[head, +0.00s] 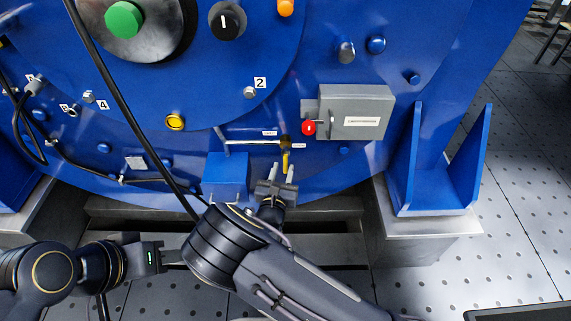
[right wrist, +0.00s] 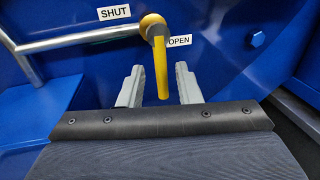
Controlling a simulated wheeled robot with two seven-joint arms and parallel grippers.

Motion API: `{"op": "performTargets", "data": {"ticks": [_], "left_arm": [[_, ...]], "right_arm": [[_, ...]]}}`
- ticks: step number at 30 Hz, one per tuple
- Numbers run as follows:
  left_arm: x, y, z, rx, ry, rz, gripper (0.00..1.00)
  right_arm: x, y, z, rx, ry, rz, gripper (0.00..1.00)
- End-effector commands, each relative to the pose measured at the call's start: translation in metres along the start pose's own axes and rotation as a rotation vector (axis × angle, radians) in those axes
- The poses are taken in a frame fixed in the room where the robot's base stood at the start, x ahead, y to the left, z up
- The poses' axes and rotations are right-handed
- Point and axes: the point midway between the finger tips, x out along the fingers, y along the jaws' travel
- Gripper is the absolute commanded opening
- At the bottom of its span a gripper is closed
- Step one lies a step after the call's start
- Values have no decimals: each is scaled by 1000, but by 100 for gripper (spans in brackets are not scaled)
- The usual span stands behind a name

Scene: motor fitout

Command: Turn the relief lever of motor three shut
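The yellow relief lever (head: 285,160) sits low on the blue motor housing, on the end of a thin metal pipe. In the right wrist view the lever (right wrist: 161,72) hangs straight down from its round pivot. A SHUT label (right wrist: 114,13) is left of the pivot and an OPEN label (right wrist: 180,40) is right of the lever. My right gripper (head: 283,171) is open just below the lever. Its fingers stand either side of the lever's lower end, with visible gaps. My left gripper (head: 160,257) is low at left; its fingertips are partly hidden behind my right arm.
A grey box (head: 355,112) with a red knob (head: 309,128) is right of the lever. A blue block (head: 226,176) juts out to the left. A black cable (head: 118,90) crosses the front. A blue bracket (head: 433,190) stands at right. Open tiled floor (head: 515,225) is further right.

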Motion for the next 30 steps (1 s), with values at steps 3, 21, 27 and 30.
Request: {"op": "performTargets", "data": {"ticks": [3,21,27,30], "left_arm": [[6,-3,3,0,0,0,36],[10,-5,5,0,0,0,36],[10,-5,5,0,0,0,36],[10,-5,5,0,0,0,36]], "right_arm": [[20,-1,-2,1,-1,-3,31],[43,-1,0,1,1,-2,20],[43,-1,0,1,1,-2,0],[43,-1,0,1,1,-2,0]]}}
